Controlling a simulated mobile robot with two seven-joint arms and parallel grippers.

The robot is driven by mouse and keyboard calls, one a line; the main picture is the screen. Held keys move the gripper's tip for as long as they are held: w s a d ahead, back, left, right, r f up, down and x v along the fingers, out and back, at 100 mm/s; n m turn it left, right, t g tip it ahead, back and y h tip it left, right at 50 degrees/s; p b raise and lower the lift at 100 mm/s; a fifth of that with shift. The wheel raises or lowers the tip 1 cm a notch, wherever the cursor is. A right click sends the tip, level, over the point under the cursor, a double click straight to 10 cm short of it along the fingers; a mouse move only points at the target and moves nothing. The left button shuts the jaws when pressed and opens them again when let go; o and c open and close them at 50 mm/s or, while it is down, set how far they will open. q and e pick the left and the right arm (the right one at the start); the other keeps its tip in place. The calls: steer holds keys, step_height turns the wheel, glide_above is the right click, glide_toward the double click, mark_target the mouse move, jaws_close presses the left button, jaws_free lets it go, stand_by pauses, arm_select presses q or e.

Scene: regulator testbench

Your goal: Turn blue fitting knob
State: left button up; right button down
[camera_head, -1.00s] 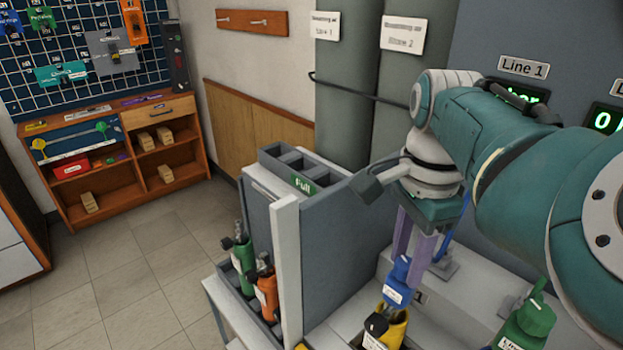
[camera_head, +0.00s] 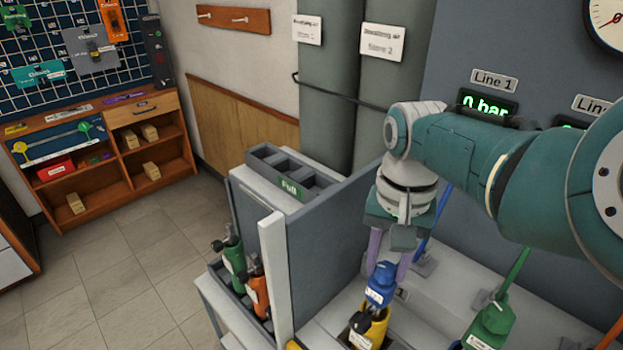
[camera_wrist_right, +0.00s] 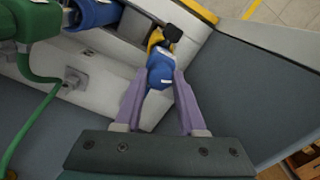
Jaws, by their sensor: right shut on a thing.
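The blue fitting (camera_head: 381,284) sits upright on top of a yellow bottle (camera_head: 372,326), in the lower middle of the head view. My right gripper (camera_head: 387,268) reaches down from above with its purple fingers on either side of the blue fitting, shut on it. In the right wrist view, the blue fitting (camera_wrist_right: 160,72) lies between the tips of the two fingers, with part of the yellow bottle (camera_wrist_right: 155,39) and a black knob beyond it. The fingers hide the sides of the fitting. My left gripper is not in view.
A grey partition (camera_head: 328,232) stands just left of the gripper. Green and orange bottles sit in a rack (camera_head: 229,306) beyond the partition.

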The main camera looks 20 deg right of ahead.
steer(key=n+p, duration=0.1)
steer(key=n, duration=0.5)
steer(key=shift+n, duration=0.3)
steer(key=n, duration=0.4)
steer(key=shift+n, duration=1.3)
steer(key=shift+c, duration=2.4)
jaws_free()
